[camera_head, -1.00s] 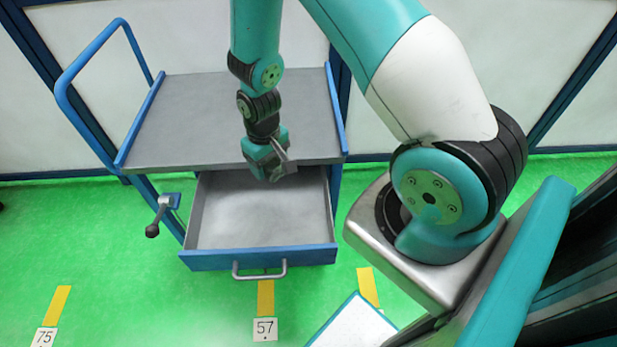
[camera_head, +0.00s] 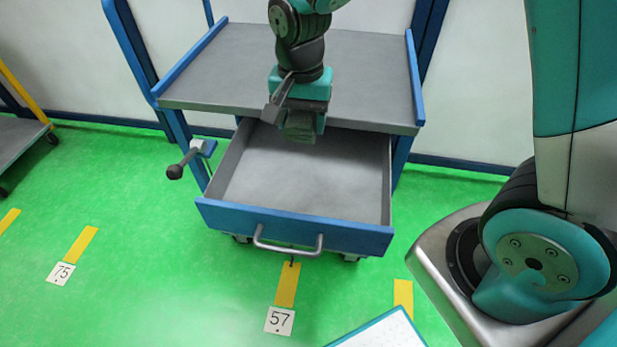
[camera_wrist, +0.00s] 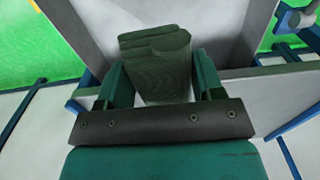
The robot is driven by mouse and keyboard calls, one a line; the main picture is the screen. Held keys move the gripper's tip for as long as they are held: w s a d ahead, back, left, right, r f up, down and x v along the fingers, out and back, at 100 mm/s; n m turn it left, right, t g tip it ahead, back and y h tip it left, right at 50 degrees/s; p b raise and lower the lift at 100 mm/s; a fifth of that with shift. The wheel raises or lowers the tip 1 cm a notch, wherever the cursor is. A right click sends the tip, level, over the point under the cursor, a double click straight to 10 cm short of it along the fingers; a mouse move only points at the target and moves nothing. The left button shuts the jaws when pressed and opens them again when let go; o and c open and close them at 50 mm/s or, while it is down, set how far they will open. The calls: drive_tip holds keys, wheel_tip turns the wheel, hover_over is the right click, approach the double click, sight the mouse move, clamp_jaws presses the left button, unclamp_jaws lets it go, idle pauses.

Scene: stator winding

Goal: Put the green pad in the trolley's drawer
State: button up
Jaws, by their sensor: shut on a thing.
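The green pad (camera_wrist: 156,68) is dark green with a ribbed, wood-like face. In the wrist view it sits between the two fingers of my gripper (camera_wrist: 158,85), which is shut on it. In the head view my gripper (camera_head: 300,122) points down over the back part of the trolley's open drawer, and the pad (camera_head: 300,127) shows small and dark at its tip. The drawer (camera_head: 295,228) is grey inside with a blue front and a metal handle. It is pulled out and looks empty. The gap between the pad and the drawer floor cannot be told.
The trolley's grey top (camera_head: 225,75) overhangs the back of the drawer, close to my gripper. A lever with a dark knob (camera_head: 175,172) sticks out at the trolley's left. Another cart (camera_head: 20,140) stands at far left. The green floor in front is mostly clear.

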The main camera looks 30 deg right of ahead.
sight(301, 126)
wheel_tip(301, 126, down, 19)
drive_tip(key=shift+f+b, duration=0.1)
drive_tip(key=shift+b, duration=0.55)
drive_tip(key=shift+f, duration=0.1)
drive_tip(key=o, duration=1)
drive_tip(key=shift+c, duration=0.2)
drive_tip(key=r, duration=0.5)
drive_tip(key=s+a+r+n, duration=0.1)
drive_tip(key=r, duration=0.5)
drive_tip(key=s+r+n+y, duration=0.1)
drive_tip(key=r, duration=0.5)
drive_tip(key=shift+s+a+r+p, duration=0.2)
drive_tip(key=shift+r+p, duration=0.05)
drive_tip(key=shift+p, duration=0.1)
drive_tip(key=s+a+r+n+y, duration=0.3)
drive_tip(key=s+r+n, duration=0.9)
drive_tip(key=s, duration=0.3)
drive_tip(key=shift+s+r, duration=0.4)
drive_tip(key=shift+r, duration=0.15)
